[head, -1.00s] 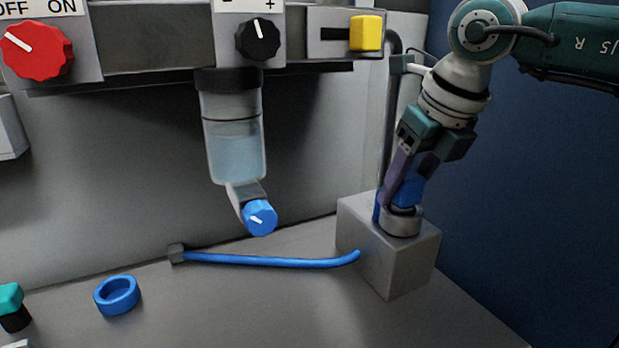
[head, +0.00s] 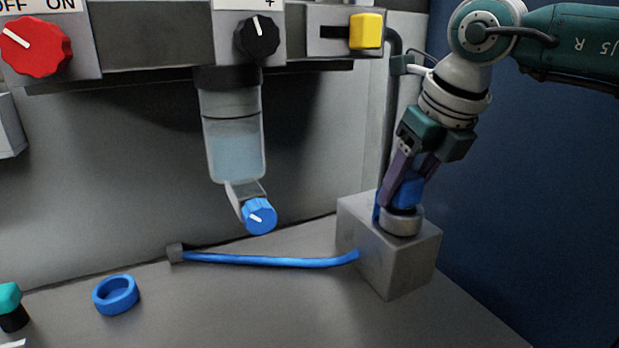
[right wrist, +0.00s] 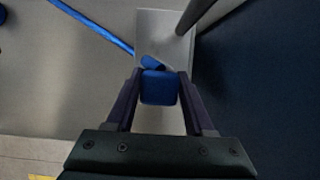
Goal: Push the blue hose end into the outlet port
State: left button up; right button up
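The blue hose end (head: 407,191) is between the fingers of my right gripper (head: 408,186), which looks shut on it. It sits directly over the grey round outlet port (head: 400,224) on top of the grey block. How far it reaches into the port is hidden. The right wrist view also shows the blue hose end (right wrist: 159,88) between both fingertips (right wrist: 160,75). The blue hose (head: 270,261) runs from a dark fitting at the wall to the block, and a short blue length rises beside the gripper. My left gripper is not in view.
The grey block (head: 388,268) stands at the right of the bench. A clear reservoir (head: 235,145) with a blue knob (head: 260,216) hangs left of it. A blue ring (head: 115,294) lies at front left. A grey pipe (head: 387,120) runs behind my right gripper.

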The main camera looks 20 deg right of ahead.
jog(key=shift+o, duration=1.6)
jog(key=shift+a, duration=0.1)
jog(key=shift+f, duration=0.1)
jog(key=v, duration=1)
